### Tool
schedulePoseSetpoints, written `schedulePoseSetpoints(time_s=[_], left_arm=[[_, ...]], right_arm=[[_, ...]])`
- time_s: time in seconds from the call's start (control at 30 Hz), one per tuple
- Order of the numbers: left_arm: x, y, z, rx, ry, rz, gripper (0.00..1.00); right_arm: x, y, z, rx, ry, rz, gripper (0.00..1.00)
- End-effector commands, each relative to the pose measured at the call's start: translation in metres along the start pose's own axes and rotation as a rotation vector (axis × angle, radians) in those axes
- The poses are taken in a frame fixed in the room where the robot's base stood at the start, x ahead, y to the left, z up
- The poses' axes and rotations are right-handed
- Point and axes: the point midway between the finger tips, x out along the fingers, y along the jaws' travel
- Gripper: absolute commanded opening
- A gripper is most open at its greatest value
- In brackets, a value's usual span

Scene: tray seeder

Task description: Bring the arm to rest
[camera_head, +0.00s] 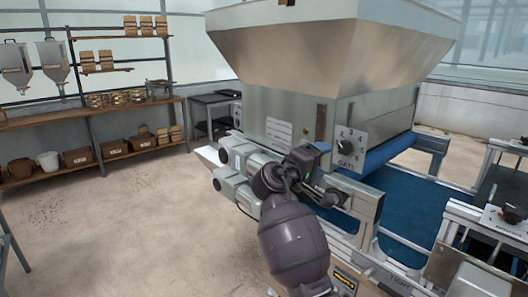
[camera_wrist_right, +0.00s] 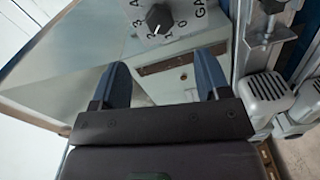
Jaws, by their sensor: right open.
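My right arm (camera_head: 293,240) reaches up from the bottom middle of the head view toward the seeder. Its right gripper (camera_head: 318,165) is at the front of the seeder, below and left of the gate dial (camera_head: 347,145); the fingers are partly hidden there. In the right wrist view the two dark fingers (camera_wrist_right: 163,82) stand apart with nothing between them. The gate dial also shows in that view (camera_wrist_right: 159,18), beyond the fingertips and apart from them. My left gripper is not in view.
The steel seeder hopper (camera_head: 330,45) stands above a blue belt (camera_head: 425,210). Motor housings (camera_head: 238,180) sit close to the left of my right gripper. Shelves (camera_head: 90,110) with bags and pots stand at the far left. The floor (camera_head: 110,235) at left is clear.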

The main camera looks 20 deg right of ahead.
Motion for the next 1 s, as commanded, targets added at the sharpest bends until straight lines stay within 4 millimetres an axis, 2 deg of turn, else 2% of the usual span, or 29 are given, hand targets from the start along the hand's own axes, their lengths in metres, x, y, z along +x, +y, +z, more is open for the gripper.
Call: schedulePoseSetpoints(time_s=[0.17, 0.3, 0.47, 0.57, 0.67, 0.77, 0.87, 1.0], left_arm=[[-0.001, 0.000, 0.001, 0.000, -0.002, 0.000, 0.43], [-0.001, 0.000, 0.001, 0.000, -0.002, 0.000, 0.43], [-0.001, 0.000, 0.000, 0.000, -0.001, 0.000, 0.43], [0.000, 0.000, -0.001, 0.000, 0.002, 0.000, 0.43], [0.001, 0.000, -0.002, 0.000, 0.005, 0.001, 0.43], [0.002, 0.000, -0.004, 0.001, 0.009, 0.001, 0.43], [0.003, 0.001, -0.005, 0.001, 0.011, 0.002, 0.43], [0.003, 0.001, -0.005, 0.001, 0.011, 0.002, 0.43]], right_arm=[[0.000, 0.001, -0.003, 0.033, 0.019, 0.008, 0.69], [-0.003, 0.001, -0.026, 0.150, 0.170, -0.030, 0.69], [-0.023, 0.007, -0.061, 0.352, 0.415, -0.124, 0.69], [-0.036, -0.005, -0.069, 0.452, 0.545, -0.202, 0.69], [-0.049, -0.029, -0.066, 0.541, 0.659, -0.297, 0.69], [-0.063, -0.061, -0.053, 0.629, 0.754, -0.415, 0.69], [-0.078, -0.095, -0.032, 0.706, 0.818, -0.532, 0.69], [-0.096, -0.139, 0.006, 0.796, 0.856, -0.688, 0.69]])
